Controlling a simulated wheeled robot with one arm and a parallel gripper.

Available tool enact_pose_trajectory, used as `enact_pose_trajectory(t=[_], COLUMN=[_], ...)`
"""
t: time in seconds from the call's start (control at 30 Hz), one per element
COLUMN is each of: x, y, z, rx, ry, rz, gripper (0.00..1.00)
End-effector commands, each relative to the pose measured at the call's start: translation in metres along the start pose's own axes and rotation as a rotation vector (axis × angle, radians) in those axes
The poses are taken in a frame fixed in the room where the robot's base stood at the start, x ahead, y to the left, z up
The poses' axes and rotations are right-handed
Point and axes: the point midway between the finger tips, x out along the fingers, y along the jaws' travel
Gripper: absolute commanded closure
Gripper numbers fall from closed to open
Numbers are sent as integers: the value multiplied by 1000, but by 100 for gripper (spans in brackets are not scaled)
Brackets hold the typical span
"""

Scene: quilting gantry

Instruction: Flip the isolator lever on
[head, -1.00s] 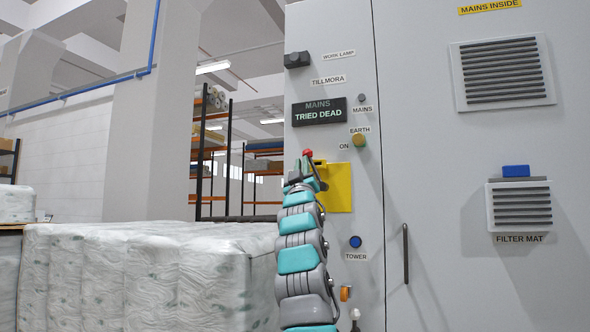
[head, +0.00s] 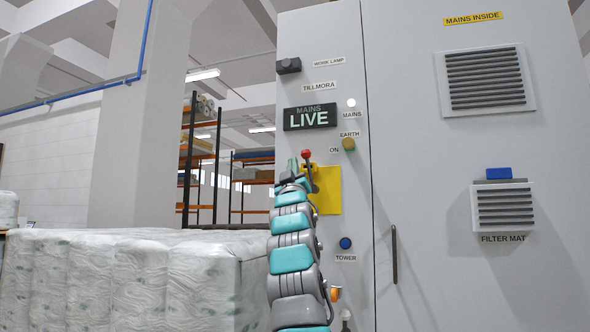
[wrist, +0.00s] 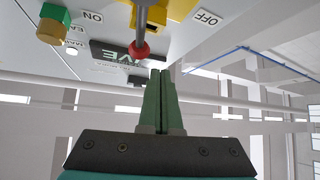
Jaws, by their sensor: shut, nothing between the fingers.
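The isolator lever has a red ball knob (head: 306,154) at the top left of a yellow plate (head: 328,190) on the grey cabinet. In the wrist view its grey shaft ends in the red knob (wrist: 139,50), between the ON label (wrist: 93,17) and the OFF label (wrist: 207,18). My gripper (wrist: 161,73) is shut and empty, its green fingertips close beside the knob; I cannot tell if they touch. In the head view my gripper (head: 299,160) partly covers the lever base. The mains display (head: 310,117) reads LIVE, and the mains lamp (head: 351,102) glows white.
The cabinet face also carries a work lamp knob (head: 288,66), an earth knob (head: 348,144), a blue tower button (head: 345,243) and a dark door handle (head: 394,254). Wrapped bales (head: 120,280) stand left of my arm, with shelving (head: 198,160) behind.

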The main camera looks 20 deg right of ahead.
Motion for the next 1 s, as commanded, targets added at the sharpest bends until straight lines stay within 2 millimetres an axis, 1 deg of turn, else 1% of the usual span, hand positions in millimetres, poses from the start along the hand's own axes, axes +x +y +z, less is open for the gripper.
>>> enact_pose_trajectory(t=[0.03, 0.1, 0.23, 0.37, 0.8, 1.0], x=[-12, -16, -30, -41, -83, -91], y=[-8, -10, -21, -28, -53, -58], z=[12, 6, 10, 7, 1, 1], rx=[-1, -3, 0, -2, -1, -2], ry=[-4, 0, -8, -10, -11, -16], rz=[-2, 2, -4, -4, -5, -6], gripper=[100, 100, 100, 100, 100, 100])
